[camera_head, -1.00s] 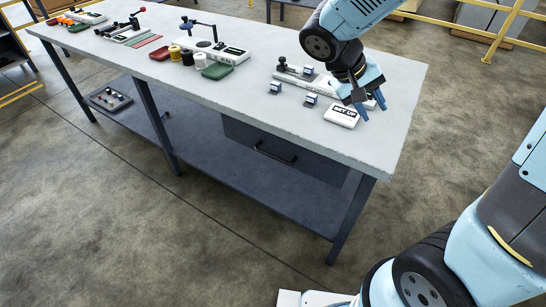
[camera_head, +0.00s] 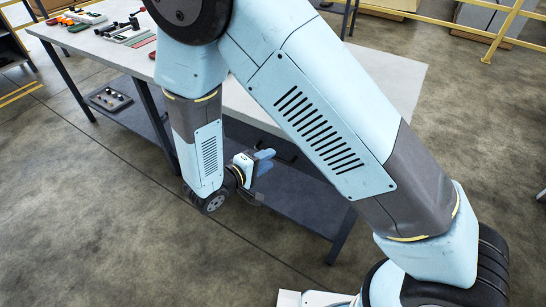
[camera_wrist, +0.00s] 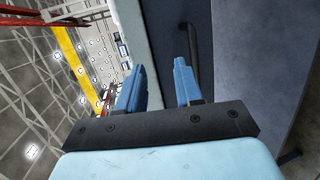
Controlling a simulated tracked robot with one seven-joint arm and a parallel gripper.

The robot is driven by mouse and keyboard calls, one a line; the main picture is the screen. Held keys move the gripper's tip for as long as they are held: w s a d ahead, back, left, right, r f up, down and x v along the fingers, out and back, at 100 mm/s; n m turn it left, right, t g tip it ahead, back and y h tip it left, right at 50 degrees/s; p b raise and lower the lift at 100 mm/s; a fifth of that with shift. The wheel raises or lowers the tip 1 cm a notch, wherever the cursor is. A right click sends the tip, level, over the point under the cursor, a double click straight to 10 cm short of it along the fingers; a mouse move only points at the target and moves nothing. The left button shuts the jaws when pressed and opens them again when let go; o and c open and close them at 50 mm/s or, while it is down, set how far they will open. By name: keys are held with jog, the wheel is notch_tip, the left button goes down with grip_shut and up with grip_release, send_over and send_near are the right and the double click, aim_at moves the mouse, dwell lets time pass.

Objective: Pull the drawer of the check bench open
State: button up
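The check bench has a pale grey top (camera_head: 390,85) on dark legs. Its dark drawer (camera_head: 240,133) is under the top and looks closed, partly hidden by my arm. The drawer's dark bar handle (camera_wrist: 194,55) shows in the wrist view, running up the picture against the drawer front. My gripper (camera_head: 265,160) is in front of the drawer, below the top's front edge. In the wrist view my gripper (camera_wrist: 159,68) is open, with nothing between its blue fingers. The handle appears beyond the right finger, not between the fingers; I cannot tell whether they touch.
My arm hides most of the middle of the bench top. Small items and trays stand at its far left end. A lower shelf (camera_head: 300,200) runs under the bench, with a dark tray (camera_head: 109,99) at its left. The floor in front is clear.

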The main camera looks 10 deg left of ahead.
jog(key=s+a+f+n+t+y, duration=0.2)
jog(key=s+a+f, duration=0.1)
jog(key=a+f, duration=0.15)
jog(key=x, duration=1.3)
jog(key=shift+w+d+f, duration=0.2)
jog(key=shift+f, duration=0.3)
grip_shut()
jog(key=shift+a, duration=0.1)
